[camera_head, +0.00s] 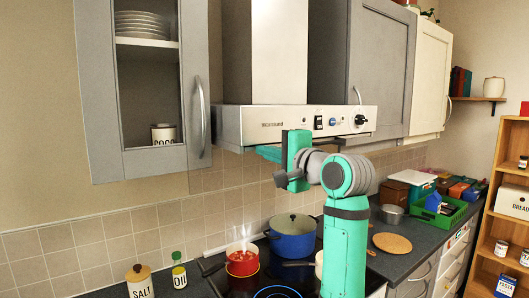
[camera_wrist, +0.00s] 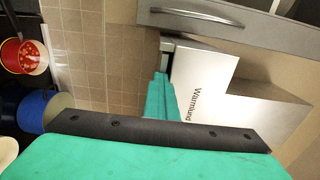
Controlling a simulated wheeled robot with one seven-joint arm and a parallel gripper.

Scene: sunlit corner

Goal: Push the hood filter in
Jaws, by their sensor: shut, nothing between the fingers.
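The range hood (camera_head: 255,124) is a pale metal box with a front panel of knobs and switches, on the wall under its chimney. It also shows, turned sideways, in the wrist view (camera_wrist: 200,75). The hood filter cannot be made out; the underside is hidden by the front panel and my gripper. My teal gripper (camera_head: 268,153) is just below the hood's lower front edge, its fingers pointing in under it. In the wrist view the fingers (camera_wrist: 160,98) are together and empty, close to the hood's edge. Whether they touch anything cannot be told.
Below on the cooktop stand a steaming red pot (camera_head: 242,262) and a blue lidded pot (camera_head: 292,237). Salt (camera_head: 139,282) and oil (camera_head: 179,272) containers stand at left. A grey cabinet (camera_head: 95,90) and another grey cabinet (camera_head: 380,70) flank the hood.

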